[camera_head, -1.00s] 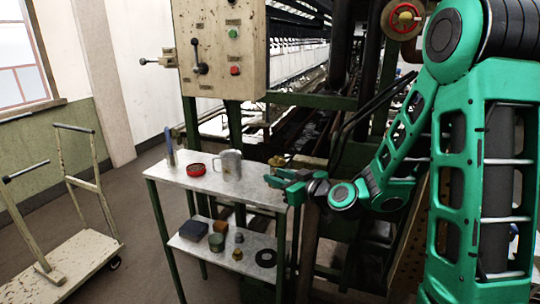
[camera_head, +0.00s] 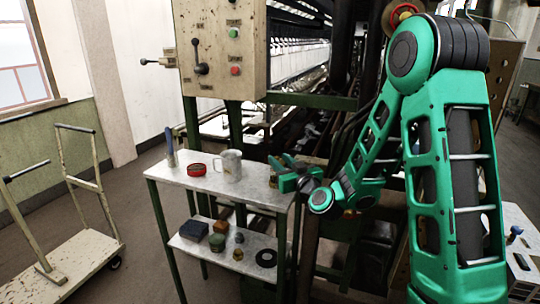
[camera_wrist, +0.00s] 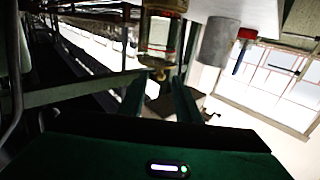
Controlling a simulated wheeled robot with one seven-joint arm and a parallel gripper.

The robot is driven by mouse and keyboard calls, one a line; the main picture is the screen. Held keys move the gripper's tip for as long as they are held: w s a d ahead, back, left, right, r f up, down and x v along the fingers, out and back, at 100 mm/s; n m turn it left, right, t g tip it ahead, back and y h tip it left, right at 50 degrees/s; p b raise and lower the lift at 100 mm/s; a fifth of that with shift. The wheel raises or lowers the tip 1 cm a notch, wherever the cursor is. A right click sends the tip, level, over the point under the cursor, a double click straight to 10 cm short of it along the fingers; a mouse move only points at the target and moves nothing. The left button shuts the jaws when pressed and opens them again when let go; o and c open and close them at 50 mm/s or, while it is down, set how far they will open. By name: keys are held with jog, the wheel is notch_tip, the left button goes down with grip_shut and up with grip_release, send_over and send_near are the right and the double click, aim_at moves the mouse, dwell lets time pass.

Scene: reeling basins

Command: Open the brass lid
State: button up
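The brass lid (camera_wrist: 158,64) shows in the wrist view, which is turned over. It has a small round knob and sits on a glass jar (camera_wrist: 161,34) with a pale label. The lid looks seated on the jar. My gripper (camera_wrist: 160,88) is open and empty, with its two fingers apart on either side of the line to the knob. The knob appears just beyond the fingertips; I see no contact. In the head view my gripper (camera_head: 281,172) is at the right end of the table top, where its fingers and wrist mostly hide the jar and lid.
A machine frame with a control box (camera_head: 222,50) rises behind. A cart (camera_head: 65,265) stands at left.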

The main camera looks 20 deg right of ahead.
jog(key=w+a, duration=0.1)
jog(key=w, duration=0.6)
jog(key=shift+w, duration=0.1)
jog(key=shift+c, duration=0.2)
